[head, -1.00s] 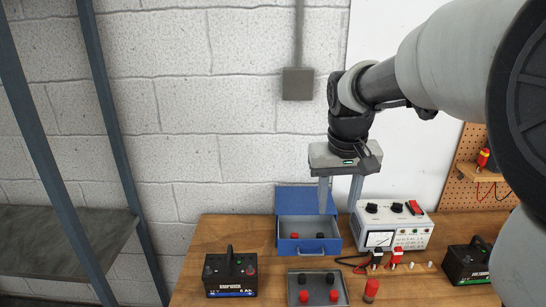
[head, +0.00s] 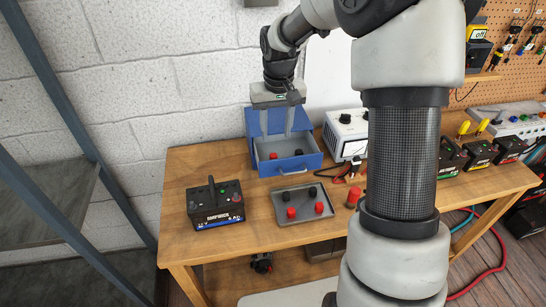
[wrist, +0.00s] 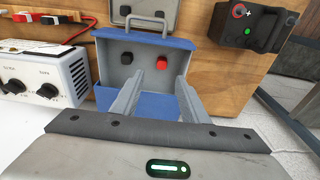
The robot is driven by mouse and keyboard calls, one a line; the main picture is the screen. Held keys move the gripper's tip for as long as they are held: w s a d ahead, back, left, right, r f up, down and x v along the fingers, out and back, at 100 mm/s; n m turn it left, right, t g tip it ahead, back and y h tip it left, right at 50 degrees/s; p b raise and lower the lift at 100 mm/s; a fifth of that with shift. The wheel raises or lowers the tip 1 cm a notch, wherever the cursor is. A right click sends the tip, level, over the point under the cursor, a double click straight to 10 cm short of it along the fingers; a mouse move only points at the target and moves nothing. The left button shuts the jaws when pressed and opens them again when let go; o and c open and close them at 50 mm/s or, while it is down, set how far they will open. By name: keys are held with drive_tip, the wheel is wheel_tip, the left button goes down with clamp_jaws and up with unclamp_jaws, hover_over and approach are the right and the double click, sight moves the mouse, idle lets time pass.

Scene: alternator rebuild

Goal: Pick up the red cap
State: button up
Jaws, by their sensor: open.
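A red cap (head: 273,156) sits in the open blue drawer box (head: 285,167), with a black cap (head: 298,152) to its right. In the wrist view the red cap (wrist: 164,60) is on the right and the black cap (wrist: 127,58) on the left. My gripper (head: 276,134) is open and empty, pointing down above the blue box. In the wrist view its fingertips (wrist: 159,80) appear just short of the red cap, apart from it. How high they are above the cap is hard to tell.
A grey tray (head: 302,219) with red and black caps lies in front of the box. A red cylinder (head: 354,194) stands to its right. A black battery (head: 216,206) is at left, a white meter unit (head: 344,136) at right. Bare wood (head: 195,165) lies left of the box.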

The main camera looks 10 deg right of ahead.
sight(274, 155)
drive_tip(key=f, duration=0.6)
drive_tip(key=w+f, duration=0.1)
drive_tip(key=f, duration=0.2)
drive_tip(key=shift+a+p, duration=0.2)
drive_tip(key=shift+p, duration=0.1)
drive_tip(key=c, duration=0.8)
